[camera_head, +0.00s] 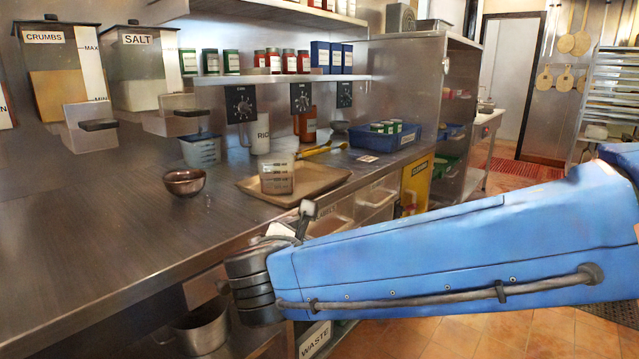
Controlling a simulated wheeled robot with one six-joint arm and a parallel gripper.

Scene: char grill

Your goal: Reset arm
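My arm reaches in from the right as a large blue link, across the front of the steel counter. Its dark grey wrist joint is at the counter's front edge. A small grey and white part of what looks like my gripper (302,217) shows above the link, in front of the tray. The rest of it is hidden behind the arm, so its fingers and anything in them cannot be made out.
The counter (90,235) holds a metal bowl (184,182), a tan tray (247,186) with a clear measuring cup (277,174), and a blue crate (385,137). Dispensers labelled CRUMBS (55,75) and SALT (140,65) hang at left. A pot (203,330) stands below. The counter's left front is clear.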

